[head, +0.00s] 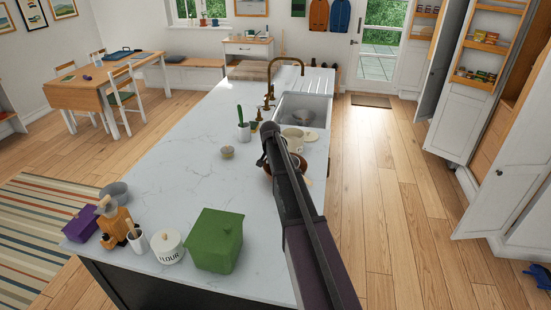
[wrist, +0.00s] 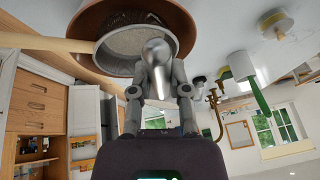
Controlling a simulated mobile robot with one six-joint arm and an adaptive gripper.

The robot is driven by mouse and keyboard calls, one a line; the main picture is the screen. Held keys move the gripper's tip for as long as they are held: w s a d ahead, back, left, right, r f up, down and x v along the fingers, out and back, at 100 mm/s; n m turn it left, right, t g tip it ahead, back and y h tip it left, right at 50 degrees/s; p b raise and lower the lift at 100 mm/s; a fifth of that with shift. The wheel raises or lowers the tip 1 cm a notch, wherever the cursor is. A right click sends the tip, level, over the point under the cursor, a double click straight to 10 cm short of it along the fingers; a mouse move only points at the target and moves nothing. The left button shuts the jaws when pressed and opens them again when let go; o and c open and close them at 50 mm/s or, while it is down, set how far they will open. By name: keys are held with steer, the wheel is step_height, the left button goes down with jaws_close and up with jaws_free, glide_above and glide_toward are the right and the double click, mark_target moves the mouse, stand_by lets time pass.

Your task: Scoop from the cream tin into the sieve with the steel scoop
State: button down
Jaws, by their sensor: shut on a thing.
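A cream tin (head: 293,138) stands on the island near the sink, partly behind my arm in the head view. A brown bowl (head: 268,168) is beside it, mostly covered by my arm. In the wrist view the bowl (wrist: 92,27) is at the top, with the grey-rimmed sieve (wrist: 122,42) at its mouth. A pale wooden handle (wrist: 50,46) runs left from there. My gripper (wrist: 157,88) is shut on the steel scoop (wrist: 157,62), whose rounded metal shows in front of the sieve. The scoop's contents cannot be seen. The head view hides the gripper behind my arm.
The sink (head: 303,112) and brass tap (head: 272,85) lie beyond. A green box (head: 215,240), flour tin (head: 168,246) and purple box (head: 80,223) occupy the near end. The island's left middle is clear.

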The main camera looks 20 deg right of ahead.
steer(key=shift+w+a+f+m+t+y+b, duration=0.2)
steer(key=shift+w+a+m+t+y+b, duration=0.1)
steer(key=shift+w+a+t+y+b, duration=0.25)
steer(key=shift+f+m+t+y+b, duration=0.2)
steer(key=shift+m+t+y+b, duration=0.15)
steer(key=shift+t+y+b, duration=0.65)
steer(key=shift+f+m+t+y+b, duration=0.2)
steer(key=shift+m+t+y+b, duration=0.15)
steer(key=shift+t+y+b, duration=0.6)
steer(key=shift+b, duration=0.6)
steer(key=shift+d, duration=0.1)
steer(key=shift+s+d+f+m+t+y+b, duration=0.15)
steer(key=shift+d+m+t+y+b, duration=0.25)
steer(key=shift+b, duration=0.45)
steer(key=shift+s+a+m+t+y+b, duration=0.1)
steer(key=shift+t+y+b, duration=0.2)
steer(key=shift+t+b, duration=0.4)
steer(key=shift+s+d+f+m+t+y+b, duration=0.1)
steer(key=shift+d+m+t+y+b, duration=0.15)
steer(key=shift+t+b, duration=0.55)
steer(key=shift+s+d+f+m+t+y+b, duration=0.1)
steer(key=shift+m+t+y+b, duration=0.25)
steer(key=shift+b, duration=0.95)
